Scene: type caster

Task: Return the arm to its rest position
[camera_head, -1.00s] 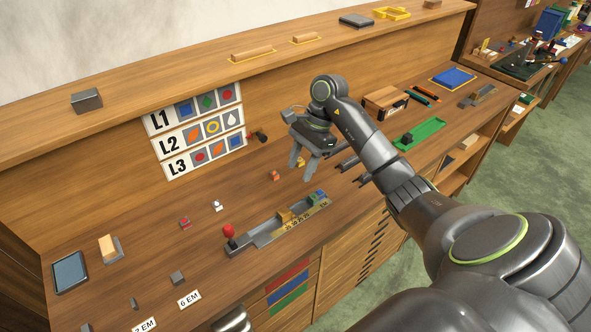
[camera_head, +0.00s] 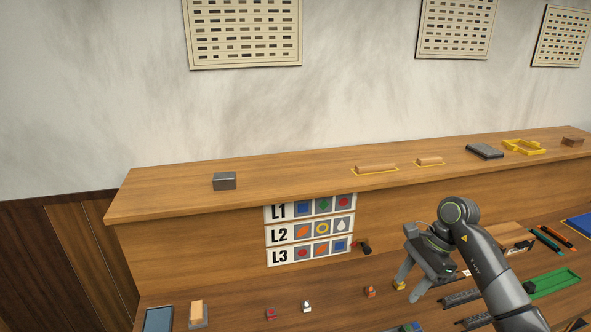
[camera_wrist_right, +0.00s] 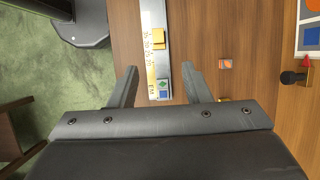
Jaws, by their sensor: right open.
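My right gripper (camera_head: 410,289) is open and empty, held above the workbench with its fingers pointing down. Its arm comes in from the lower right of the head view. In the right wrist view the two fingers (camera_wrist_right: 159,70) are spread apart, with a long metal tray (camera_wrist_right: 150,20) seen between them. My left gripper does not show.
A sign board with rows L1, L2 and L3 (camera_head: 281,234) is on the bench back. A shelf (camera_head: 290,178) above carries a grey block (camera_head: 224,181) and wooden rollers. A green tray (camera_head: 553,284) lies right of the arm. Small blocks, including an orange one (camera_wrist_right: 225,64), stand nearby.

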